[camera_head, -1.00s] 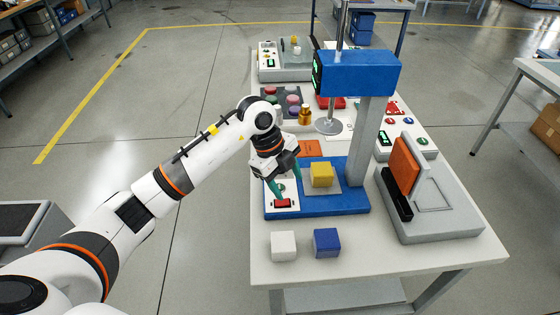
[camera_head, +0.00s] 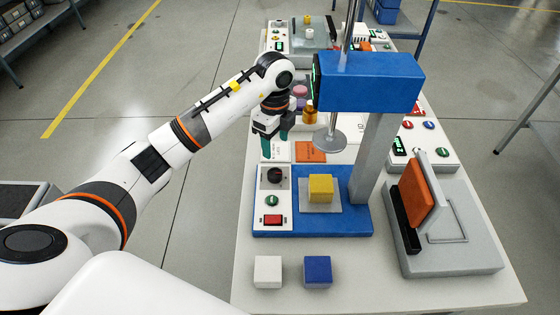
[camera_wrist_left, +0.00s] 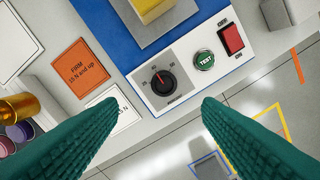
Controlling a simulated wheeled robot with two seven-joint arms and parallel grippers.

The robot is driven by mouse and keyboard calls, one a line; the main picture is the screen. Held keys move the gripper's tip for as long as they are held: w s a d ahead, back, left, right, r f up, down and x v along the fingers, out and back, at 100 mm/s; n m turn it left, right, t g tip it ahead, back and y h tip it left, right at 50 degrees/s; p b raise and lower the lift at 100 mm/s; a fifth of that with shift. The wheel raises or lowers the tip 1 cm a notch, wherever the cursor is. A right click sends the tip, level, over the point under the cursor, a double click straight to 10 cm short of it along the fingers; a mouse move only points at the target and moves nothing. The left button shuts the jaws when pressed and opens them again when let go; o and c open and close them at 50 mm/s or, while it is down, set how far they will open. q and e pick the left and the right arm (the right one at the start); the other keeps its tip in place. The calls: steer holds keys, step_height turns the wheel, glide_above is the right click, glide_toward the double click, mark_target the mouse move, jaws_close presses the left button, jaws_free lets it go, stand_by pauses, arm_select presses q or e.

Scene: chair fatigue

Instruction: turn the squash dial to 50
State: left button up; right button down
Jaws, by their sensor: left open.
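The squash dial is a black round knob (camera_head: 275,175) on the pale control panel of the blue press base. In the left wrist view the knob (camera_wrist_left: 163,82) sits on a grey plate with small numbers, too small to read surely. A thin red mark on it points roughly upward there. My left gripper (camera_head: 275,146) has green fingers. It is open and empty, behind the dial in the head view. In the left wrist view its fingertips (camera_wrist_left: 160,104) lie to either side below the dial, apart from it. My right gripper is out of view.
A green TEST button (camera_wrist_left: 204,60) and a red switch (camera_wrist_left: 232,39) share the panel. A yellow cube (camera_head: 320,187) lies under the blue press head (camera_head: 370,80). White (camera_head: 268,271) and blue (camera_head: 317,271) cubes lie in front. An orange card (camera_head: 311,151) lies behind the base.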

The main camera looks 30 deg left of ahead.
arm_select(q)
steer(key=p, duration=0.2)
glide_above(275, 173)
steer(key=f, duration=0.4)
steer(key=shift+s+f, duration=0.15)
steer(key=shift+s, duration=0.1)
steer(key=f, duration=0.5)
steer(key=shift+w+f+p, duration=0.25)
steer(key=shift+f+p, duration=0.05)
steer(key=shift+p, duration=0.05)
steer(key=shift+f, duration=0.45)
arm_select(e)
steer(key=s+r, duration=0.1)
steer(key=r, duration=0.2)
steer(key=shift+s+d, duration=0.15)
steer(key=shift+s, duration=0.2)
arm_select(q)
steer(key=c, duration=1)
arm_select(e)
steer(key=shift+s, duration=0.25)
